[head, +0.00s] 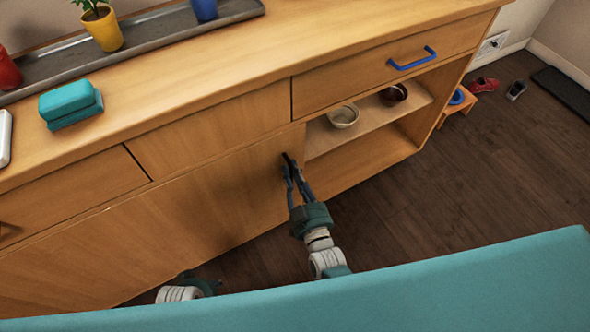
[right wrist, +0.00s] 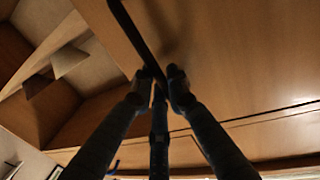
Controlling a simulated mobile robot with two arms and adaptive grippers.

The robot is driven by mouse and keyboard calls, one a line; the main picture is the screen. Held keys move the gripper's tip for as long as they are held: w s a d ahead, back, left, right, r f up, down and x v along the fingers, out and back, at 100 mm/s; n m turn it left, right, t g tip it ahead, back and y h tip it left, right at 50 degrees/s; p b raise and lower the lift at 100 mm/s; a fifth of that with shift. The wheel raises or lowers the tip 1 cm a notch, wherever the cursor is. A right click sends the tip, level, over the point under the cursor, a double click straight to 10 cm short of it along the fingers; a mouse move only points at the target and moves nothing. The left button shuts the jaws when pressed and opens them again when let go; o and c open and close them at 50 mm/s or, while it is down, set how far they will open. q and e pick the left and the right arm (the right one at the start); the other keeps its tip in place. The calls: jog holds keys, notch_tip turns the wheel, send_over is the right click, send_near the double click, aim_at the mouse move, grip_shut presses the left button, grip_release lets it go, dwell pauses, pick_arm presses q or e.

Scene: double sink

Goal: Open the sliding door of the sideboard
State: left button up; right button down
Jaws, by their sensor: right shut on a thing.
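The wooden sideboard (head: 190,105) runs diagonally across the head view. Its sliding door (head: 215,200) covers the front left of the open shelf bay (head: 365,150). My right gripper (head: 289,170) is at the door's right edge, shut on the dark door handle (head: 287,157). In the right wrist view, the fingertips (right wrist: 158,82) close around the long dark handle (right wrist: 130,35), with the door panel (right wrist: 220,55) behind. My left gripper (head: 203,284) shows only in part at the bottom; its fingers cannot be made out.
A light bowl (head: 343,117) and a dark bowl (head: 393,95) stand on the bay's shelf. Above is a drawer with a blue handle (head: 412,60). A teal block (head: 70,103) and a tray with pots (head: 140,35) are on top.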

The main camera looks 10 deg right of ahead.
jog(key=c, duration=1.7)
grip_release()
jog(key=shift+c, duration=0.2)
jog(key=shift+s, duration=0.15)
jog(key=s+d, duration=0.2)
jog(key=s, duration=0.9)
jog(key=shift+s, duration=0.35)
